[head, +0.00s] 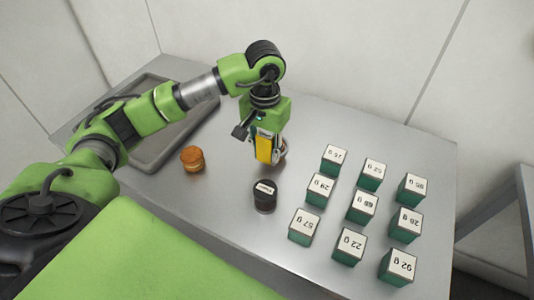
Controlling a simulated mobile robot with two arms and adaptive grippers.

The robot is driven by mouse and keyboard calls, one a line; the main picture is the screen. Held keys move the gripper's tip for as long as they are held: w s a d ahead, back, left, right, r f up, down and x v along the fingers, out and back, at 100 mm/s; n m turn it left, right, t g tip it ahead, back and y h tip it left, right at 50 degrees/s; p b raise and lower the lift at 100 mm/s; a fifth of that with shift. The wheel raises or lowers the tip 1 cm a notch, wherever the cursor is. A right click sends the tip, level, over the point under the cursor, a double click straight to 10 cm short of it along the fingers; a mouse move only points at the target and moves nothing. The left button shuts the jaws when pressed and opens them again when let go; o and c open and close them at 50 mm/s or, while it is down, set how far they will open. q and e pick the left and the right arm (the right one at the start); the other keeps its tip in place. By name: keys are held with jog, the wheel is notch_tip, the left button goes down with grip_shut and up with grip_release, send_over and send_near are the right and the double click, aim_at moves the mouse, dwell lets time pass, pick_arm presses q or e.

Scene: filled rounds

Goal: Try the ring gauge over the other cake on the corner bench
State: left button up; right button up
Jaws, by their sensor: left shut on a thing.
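My left gripper (270,155) points down over the middle of the bench (232,245). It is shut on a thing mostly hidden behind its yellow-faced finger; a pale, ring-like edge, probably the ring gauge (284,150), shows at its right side. A little reddish brown shows by that edge, but I cannot tell whether this is a cake inside or under the ring. One round orange-brown cake (192,159) stands uncovered on the bench, left of the gripper. My right gripper is not in view.
A dark cylinder with a white label (264,195) stands just in front of the gripper. Several green blocks with numbered white tops (362,207) stand in rows to the right. A grey tray (150,160) lies at the left, under my arm. The bench's front middle is clear.

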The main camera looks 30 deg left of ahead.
aim_at(266, 135)
pick_arm(q)
jog(key=shift+r+p, duration=1.35)
jog(key=shift+r, duration=2)
